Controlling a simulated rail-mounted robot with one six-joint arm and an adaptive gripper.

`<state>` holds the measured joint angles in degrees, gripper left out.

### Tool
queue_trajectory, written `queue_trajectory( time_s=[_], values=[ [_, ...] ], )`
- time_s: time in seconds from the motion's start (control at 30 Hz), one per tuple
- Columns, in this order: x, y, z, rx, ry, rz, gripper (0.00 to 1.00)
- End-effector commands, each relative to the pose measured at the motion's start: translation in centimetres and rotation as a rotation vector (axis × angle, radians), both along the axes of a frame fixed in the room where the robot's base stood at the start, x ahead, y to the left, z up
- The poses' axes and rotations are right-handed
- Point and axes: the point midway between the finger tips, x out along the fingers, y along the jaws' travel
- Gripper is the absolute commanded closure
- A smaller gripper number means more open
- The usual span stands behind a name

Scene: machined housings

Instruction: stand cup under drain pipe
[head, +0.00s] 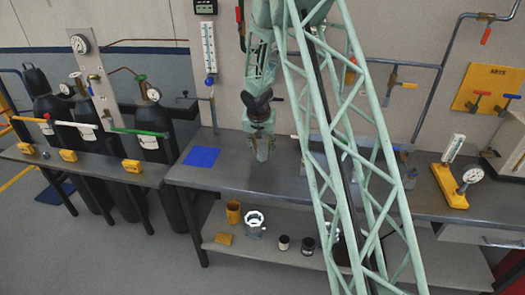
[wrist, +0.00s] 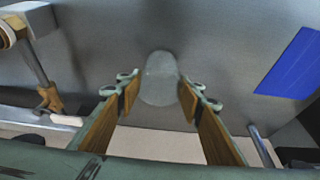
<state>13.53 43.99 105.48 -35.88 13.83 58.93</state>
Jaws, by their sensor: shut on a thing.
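My gripper (head: 263,138) is shut on a grey, see-through-looking cup (head: 262,152) at the back of the bench. In the wrist view the cup (wrist: 160,80) sits between the two fingertips (wrist: 159,92). The cup looks upright; I cannot tell whether its base touches the bench. A thin pipe (head: 213,115) comes down the wall left of my gripper. A pipe with a brass fitting and white lever (wrist: 50,100) shows at the left of the wrist view. I cannot tell which of these is the drain pipe.
A blue mat (head: 202,156) lies on the bench (head: 220,178), left of the cup. Gas cylinders (head: 150,120) stand at the left. A yellow gauge stand (head: 450,185) is at the right. Housings and jars (head: 283,243) are on the lower shelf. My lattice column hides part of the bench.

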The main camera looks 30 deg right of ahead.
Motion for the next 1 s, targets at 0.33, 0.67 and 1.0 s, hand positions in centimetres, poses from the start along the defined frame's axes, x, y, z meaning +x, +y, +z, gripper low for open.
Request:
queue_trajectory(
  time_s=[0.33,0.67,1.0],
  values=[
    [0.00,0.00,-0.75,0.000,0.000,-0.001,0.76],
    [0.01,0.00,-1.10,0.000,0.000,-0.001,0.76],
    [0.01,0.00,-1.03,0.000,0.000,-0.001,0.52]
  ],
)
